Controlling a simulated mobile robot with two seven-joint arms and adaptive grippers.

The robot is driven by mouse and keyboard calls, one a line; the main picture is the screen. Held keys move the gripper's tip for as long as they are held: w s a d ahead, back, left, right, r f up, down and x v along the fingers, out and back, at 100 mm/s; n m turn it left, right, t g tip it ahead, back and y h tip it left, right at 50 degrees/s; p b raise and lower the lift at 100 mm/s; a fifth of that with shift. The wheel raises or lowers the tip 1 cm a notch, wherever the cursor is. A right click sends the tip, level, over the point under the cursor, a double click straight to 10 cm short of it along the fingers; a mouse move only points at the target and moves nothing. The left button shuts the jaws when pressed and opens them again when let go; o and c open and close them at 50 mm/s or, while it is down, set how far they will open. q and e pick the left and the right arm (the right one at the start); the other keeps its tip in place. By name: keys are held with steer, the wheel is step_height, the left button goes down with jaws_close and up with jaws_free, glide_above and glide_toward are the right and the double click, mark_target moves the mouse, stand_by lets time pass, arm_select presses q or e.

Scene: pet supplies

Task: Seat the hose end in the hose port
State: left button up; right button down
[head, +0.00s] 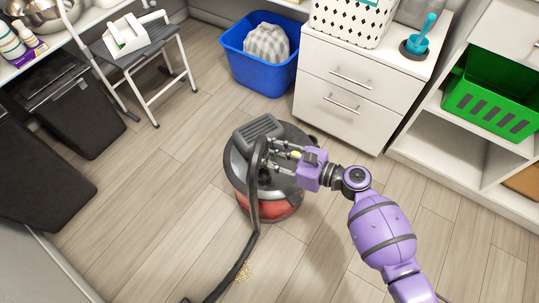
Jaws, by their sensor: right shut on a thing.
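A red and grey canister vacuum (282,205) stands on the wood floor in the middle of the head view. A dark hose (254,215) arches up at the vacuum's top and runs down along its front left to the floor at the bottom. My right gripper (274,148) reaches in from the right over the vacuum top and is shut on the hose near its upper end. The hose end and the hose port are not clearly visible; I cannot tell whether they touch. My left gripper is not in view.
A blue bin (236,45) with a grey checked cloth bundle stands behind the vacuum. A white drawer cabinet (345,102) is behind right, with open shelves (450,137) at right. A step stool (163,88) and black bins (75,110) stand left. Crumbs (244,271) lie beside the hose.

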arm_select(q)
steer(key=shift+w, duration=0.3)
arm_select(e)
steer(key=shift+w, duration=0.15)
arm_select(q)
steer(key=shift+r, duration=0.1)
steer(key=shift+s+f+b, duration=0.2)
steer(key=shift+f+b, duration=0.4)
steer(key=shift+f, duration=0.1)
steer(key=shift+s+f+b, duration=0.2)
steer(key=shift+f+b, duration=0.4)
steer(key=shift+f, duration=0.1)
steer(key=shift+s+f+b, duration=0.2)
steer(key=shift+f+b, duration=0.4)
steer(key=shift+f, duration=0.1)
arm_select(e)
steer(key=shift+f, duration=2.9)
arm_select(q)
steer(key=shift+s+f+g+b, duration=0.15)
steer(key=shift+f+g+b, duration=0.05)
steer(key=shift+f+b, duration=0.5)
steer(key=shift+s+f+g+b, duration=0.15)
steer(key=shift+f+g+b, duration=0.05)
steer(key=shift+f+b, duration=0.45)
arm_select(e)
steer(key=shift+f, duration=1.95)
steer(key=c, duration=1.3)
jaws_free()
steer(key=shift+d, duration=0.1)
steer(key=shift+o, duration=0.2)
